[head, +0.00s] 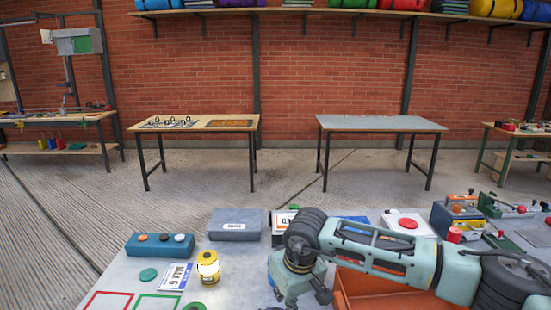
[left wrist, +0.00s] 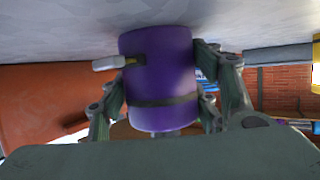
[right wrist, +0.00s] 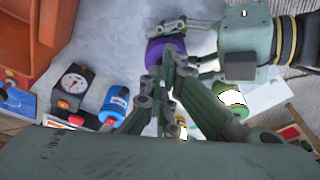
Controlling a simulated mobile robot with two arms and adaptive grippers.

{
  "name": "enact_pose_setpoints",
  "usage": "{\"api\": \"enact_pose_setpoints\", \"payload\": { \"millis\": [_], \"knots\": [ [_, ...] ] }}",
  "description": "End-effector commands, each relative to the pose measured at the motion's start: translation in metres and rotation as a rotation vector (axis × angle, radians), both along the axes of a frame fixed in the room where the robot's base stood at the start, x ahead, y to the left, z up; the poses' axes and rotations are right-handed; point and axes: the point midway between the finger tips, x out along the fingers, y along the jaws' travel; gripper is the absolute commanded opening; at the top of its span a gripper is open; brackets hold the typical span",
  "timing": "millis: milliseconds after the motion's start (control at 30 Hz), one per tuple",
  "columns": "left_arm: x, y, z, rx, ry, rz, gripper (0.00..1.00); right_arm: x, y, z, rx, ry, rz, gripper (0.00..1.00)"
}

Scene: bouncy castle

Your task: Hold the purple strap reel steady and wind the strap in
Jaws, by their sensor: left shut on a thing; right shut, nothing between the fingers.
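The purple strap reel (left wrist: 158,80) is upright between the fingers of my left gripper (left wrist: 160,68), which is shut on its sides in the left wrist view. A dark band runs around the reel, and a short piece with a pale grey end (left wrist: 108,63) sticks out from its side. The reel (right wrist: 165,50) also shows in the right wrist view, partly hidden by fingers. My right gripper (right wrist: 166,68) is shut and empty, its tips close to the reel; I cannot tell whether they touch.
An orange bin (head: 380,290) lies below my right arm. A dial gauge box (right wrist: 73,85) and a blue canister (right wrist: 116,103) are near the right gripper. A yellow canister (head: 208,266) and a blue button box (head: 159,246) stand at the bench's left.

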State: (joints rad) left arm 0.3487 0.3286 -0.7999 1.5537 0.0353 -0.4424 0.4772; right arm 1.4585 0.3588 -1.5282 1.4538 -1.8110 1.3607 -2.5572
Motion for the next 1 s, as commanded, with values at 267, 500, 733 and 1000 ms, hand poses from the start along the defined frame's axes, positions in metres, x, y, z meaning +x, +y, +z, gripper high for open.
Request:
{"api": "enact_pose_setpoints", "payload": {
  "millis": [267,500,733,1000],
  "knots": [
    [0.0,0.0,-0.001,0.001,0.002,0.001,0.15,0.0,0.0,-0.036,0.0,0.0,0.0,0.0],
    [0.0,0.0,-0.001,0.0,0.002,0.0,0.15,0.0,0.0,-0.049,0.0,-0.001,0.0,0.0],
    [0.0,0.0,-0.001,0.0,0.001,0.0,0.15,0.0,0.0,-0.051,-0.001,0.0,0.0,0.0],
    [-0.001,0.0,0.0,-0.002,0.001,0.0,0.15,0.0,-0.001,-0.052,-0.002,0.001,-0.001,0.0]
  ]
}}
